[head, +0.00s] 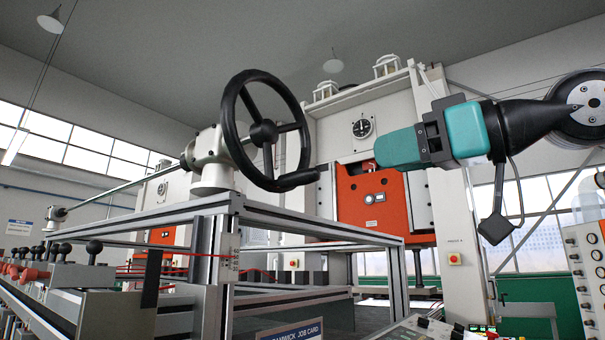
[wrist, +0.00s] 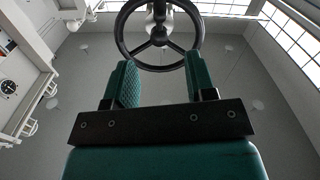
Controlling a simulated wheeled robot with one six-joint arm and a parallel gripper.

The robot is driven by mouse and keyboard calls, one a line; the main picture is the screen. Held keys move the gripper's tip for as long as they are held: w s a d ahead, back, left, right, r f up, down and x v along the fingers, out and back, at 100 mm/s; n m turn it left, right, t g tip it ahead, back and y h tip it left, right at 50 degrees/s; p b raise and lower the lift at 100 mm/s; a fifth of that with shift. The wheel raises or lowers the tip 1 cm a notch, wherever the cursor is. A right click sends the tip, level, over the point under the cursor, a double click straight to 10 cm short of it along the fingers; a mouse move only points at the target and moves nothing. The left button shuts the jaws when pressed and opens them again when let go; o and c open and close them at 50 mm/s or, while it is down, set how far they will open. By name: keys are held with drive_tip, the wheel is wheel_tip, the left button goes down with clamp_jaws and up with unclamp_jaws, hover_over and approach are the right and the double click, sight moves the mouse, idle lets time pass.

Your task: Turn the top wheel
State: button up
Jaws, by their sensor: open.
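The top wheel (head: 264,132) is a black three-spoked handwheel on a pale gearbox (head: 211,158) atop the aluminium frame. A thick black handle (head: 298,179) sits at its lower right rim. My teal gripper (head: 378,152) is to the right of the wheel, at about the height of its lower half, with a clear gap between them. In the wrist view, the wheel (wrist: 158,38) is at the top centre, beyond my two spread, empty fingers (wrist: 160,64). The lower rim shows between the fingertips. The wheel's top edge is cut off there.
A white press (head: 450,220) with an orange panel (head: 371,210) stands behind my gripper. The aluminium frame (head: 330,228) runs below the wheel. Several black-knobbed levers (head: 94,247) line the lower left. The space between gripper and wheel looks free.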

sight(301, 185)
drive_tip(key=p+x, duration=0.5)
drive_tip(key=x, duration=0.8)
drive_tip(key=shift+w+a+r, duration=0.1)
drive_tip(key=shift+w+a, duration=0.05)
drive_tip(key=shift+a, duration=0.1)
drive_tip(key=shift+w+a, duration=0.45)
drive_tip(key=shift+a, duration=0.1)
drive_tip(key=shift+c, duration=0.5)
clamp_jaws()
